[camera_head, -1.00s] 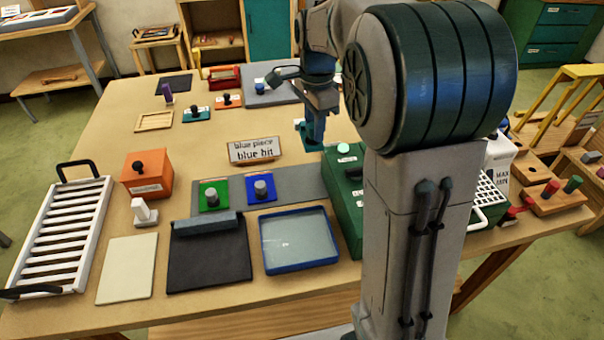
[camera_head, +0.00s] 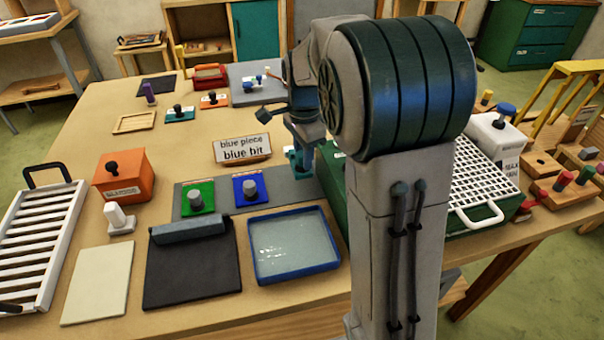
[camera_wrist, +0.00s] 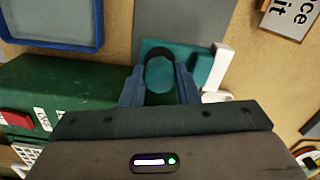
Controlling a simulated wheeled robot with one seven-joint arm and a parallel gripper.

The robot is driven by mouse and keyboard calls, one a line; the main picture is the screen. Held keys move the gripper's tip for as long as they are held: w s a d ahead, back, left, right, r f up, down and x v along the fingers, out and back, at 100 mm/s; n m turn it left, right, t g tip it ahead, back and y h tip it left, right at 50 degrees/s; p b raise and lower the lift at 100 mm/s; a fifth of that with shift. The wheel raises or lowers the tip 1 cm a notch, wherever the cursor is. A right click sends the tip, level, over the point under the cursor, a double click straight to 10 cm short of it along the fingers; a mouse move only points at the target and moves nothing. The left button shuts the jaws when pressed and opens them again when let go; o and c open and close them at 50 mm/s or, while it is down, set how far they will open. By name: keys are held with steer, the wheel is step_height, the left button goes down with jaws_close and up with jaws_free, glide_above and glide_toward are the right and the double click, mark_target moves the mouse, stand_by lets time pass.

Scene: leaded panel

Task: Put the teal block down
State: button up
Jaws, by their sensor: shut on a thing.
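My gripper (camera_head: 302,165) is at the right end of a grey strip (camera_head: 223,187), beside the green case (camera_head: 333,195). In the wrist view my gripper (camera_wrist: 160,86) has its two fingers closed around a dark rounded part of the teal block (camera_wrist: 205,62). The teal block shows as a flat teal piece beyond the fingers, overlapping the end of the grey strip in that view. In the head view only a bit of the teal block (camera_head: 293,156) shows by the fingers. Whether it touches the surface below, I cannot tell.
A green plate (camera_head: 184,208) and a blue plate (camera_head: 264,193), each with a grey knob, sit on the strip. A blue-rimmed tray (camera_head: 254,268) is in front. A sign (camera_head: 242,149) stands behind. A white piece (camera_wrist: 219,66) is right beside the teal block in the wrist view.

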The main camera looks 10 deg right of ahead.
mark_target(303, 171)
steer(key=shift+f, duration=2.6)
steer(key=shift+f, duration=0.1)
steer(key=o, duration=0.9)
steer(key=shift+f, duration=0.1)
